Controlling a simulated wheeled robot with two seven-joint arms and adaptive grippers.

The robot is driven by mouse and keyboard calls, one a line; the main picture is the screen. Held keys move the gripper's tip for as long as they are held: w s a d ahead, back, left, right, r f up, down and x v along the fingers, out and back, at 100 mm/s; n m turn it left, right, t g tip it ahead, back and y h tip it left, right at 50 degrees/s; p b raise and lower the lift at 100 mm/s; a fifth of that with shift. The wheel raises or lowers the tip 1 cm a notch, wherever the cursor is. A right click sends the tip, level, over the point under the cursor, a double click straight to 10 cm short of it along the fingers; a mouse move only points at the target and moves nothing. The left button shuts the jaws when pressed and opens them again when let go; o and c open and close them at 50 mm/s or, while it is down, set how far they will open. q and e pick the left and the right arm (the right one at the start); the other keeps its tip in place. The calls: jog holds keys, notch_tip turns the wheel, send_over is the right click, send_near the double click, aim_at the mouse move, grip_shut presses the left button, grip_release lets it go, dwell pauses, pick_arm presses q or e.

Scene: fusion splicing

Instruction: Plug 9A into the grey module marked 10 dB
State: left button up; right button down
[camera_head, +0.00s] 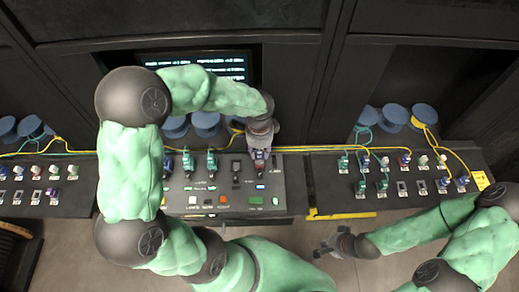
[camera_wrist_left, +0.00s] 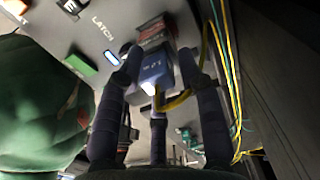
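A blue plug (camera_wrist_left: 153,72) with a yellow cable sits between the fingers of my left gripper (camera_wrist_left: 158,66). Its label is too blurred to read surely. The fingers appear to press on its sides. A dark grey block with a reddish face (camera_wrist_left: 154,32) lies right beyond the plug; whether they touch is unclear, and no 10 dB mark is readable. In the head view my left gripper (camera_head: 259,158) is at the right part of the middle console (camera_head: 285,205), pointing down. My right gripper (camera_head: 326,248) hangs empty over the floor; its finger state is unclear.
Green connectors (camera_head: 188,162) and coloured buttons (camera_head: 222,200) sit on the middle console. Side panels with rows of ports stand left (camera_head: 75,200) and right (camera_head: 420,165). Yellow cables (camera_wrist_left: 226,60) run beside my left gripper. A screen (camera_head: 215,62) is behind.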

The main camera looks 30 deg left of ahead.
dwell(0.3)
pick_arm(q)
notch_tip(320, 180, up, 12)
dwell(0.6)
